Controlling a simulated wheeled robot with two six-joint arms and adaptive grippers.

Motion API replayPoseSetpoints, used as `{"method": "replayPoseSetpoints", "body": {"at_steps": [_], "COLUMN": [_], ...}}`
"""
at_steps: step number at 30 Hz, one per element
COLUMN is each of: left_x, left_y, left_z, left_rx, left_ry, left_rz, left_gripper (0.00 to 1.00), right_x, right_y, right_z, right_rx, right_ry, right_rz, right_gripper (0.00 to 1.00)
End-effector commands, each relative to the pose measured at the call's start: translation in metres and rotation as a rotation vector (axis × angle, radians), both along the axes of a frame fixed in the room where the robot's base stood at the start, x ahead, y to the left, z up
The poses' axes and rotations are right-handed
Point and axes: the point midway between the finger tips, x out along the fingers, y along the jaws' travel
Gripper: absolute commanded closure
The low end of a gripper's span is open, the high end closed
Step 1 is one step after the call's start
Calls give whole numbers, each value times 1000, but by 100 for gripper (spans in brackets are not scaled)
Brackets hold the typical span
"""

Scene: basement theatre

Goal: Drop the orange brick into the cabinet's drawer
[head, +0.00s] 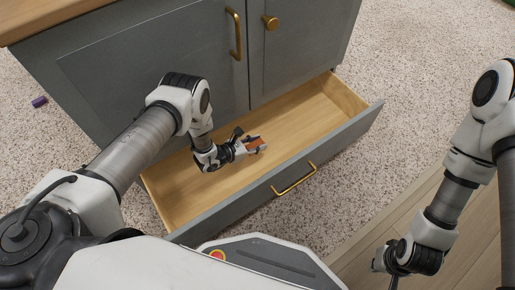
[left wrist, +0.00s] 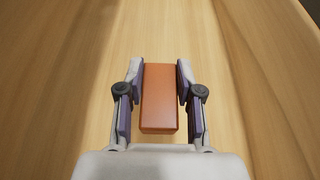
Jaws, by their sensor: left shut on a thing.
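The orange brick (left wrist: 159,98) is held between the two fingers of my left gripper (left wrist: 158,84) in the left wrist view. In the head view the brick (head: 256,145) shows at the tip of my left gripper (head: 249,147), over the open drawer. The cabinet's drawer (head: 203,190) is pulled out and has a bare wooden inside. The wooden drawer surface fills the left wrist view behind the brick. The gap between brick and drawer floor is hard to tell. My right gripper (head: 388,268) is at the lower right, its fingers mostly cut off or hidden.
The drawer front has a brass handle (head: 294,180). A small purple object (head: 39,101) lies on the speckled carpet at left. Carpet on the right is clear.

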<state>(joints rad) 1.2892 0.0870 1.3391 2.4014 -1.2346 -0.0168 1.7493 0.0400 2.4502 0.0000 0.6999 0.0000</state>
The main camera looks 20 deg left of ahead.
Motion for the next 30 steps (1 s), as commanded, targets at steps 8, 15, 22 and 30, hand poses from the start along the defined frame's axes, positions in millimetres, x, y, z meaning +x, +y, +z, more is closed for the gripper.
{"method": "replayPoseSetpoints", "body": {"at_steps": [8,15,22,30], "left_x": [0,0,0,0], "left_y": [0,0,0,0], "left_z": [-33,-36,-43,-44], "left_rx": [0,1,0,1], "left_ry": [0,1,0,1], "left_rz": [0,0,0,0], "left_gripper": [93,93,93,40], "right_x": [0,0,0,0], "right_y": [0,0,0,0], "right_z": [-18,-21,-27,-28], "right_rx": [0,0,0,0], "right_ry": [-1,-1,-1,-1], "right_rz": [0,0,0,0], "right_gripper": [100,100,100,100]}}
